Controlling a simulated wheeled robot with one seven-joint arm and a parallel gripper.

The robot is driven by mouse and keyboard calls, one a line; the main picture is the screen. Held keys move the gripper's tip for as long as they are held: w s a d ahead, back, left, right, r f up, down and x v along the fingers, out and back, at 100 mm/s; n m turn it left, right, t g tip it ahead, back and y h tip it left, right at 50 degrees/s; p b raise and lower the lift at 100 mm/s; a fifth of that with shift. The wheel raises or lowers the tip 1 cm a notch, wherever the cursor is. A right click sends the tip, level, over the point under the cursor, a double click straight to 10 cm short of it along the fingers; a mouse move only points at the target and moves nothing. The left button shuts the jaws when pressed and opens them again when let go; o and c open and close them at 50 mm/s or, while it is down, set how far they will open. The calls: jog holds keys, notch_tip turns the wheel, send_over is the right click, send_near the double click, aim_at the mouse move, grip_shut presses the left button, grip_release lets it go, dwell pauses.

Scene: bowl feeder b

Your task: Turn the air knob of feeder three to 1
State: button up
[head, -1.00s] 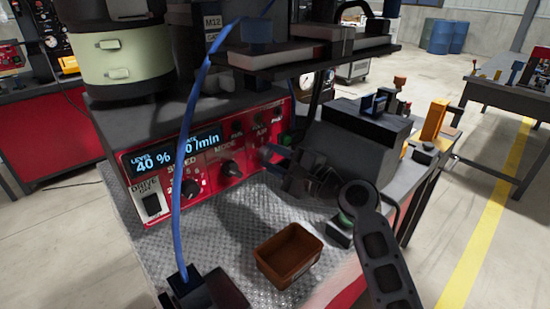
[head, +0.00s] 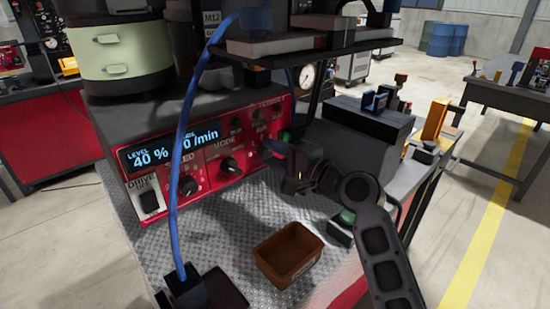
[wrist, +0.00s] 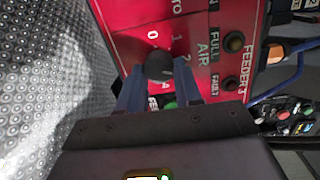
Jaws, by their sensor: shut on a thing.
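The red control panel (head: 218,178) of the feeder stands on the bench in the head view. In the wrist view it carries the words AIR and FEEDER 3. The dark round air knob (wrist: 159,66) sits on it, with the numbers 0, 1, 2 and others around it. My gripper (wrist: 158,82) is shut on this knob, one blue-grey finger on each side. The knob's pointer cannot be made out clearly. In the head view my gripper (head: 276,150) reaches the panel's right end and hides the knob.
Left of my gripper are the mode knob (head: 230,166), the speed knob (head: 188,186) and a display (head: 170,147). A brown bin (head: 288,262) stands on the metal plate. A blue cable (head: 177,200) hangs in front of the panel. A dark block (head: 358,125) stands on the right.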

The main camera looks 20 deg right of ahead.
jog(key=n+b, duration=0.2)
jog(key=n, duration=0.4)
jog(key=shift+a+h, duration=0.1)
jog(key=shift+h, duration=0.3)
jog(key=n+b, duration=0.2)
jog(key=n, duration=0.3)
jog(key=shift+s+a+r+h+b, duration=0.1)
jog(key=shift+h+b, duration=0.25)
jog(key=shift+h, duration=0.05)
jog(key=shift+n, duration=0.3)
jog(key=o, duration=1)
jog(key=shift+r, duration=0.1)
jog(key=shift+o, duration=0.2)
jog(key=v, duration=0.7)
jog(key=shift+s, duration=0.4)
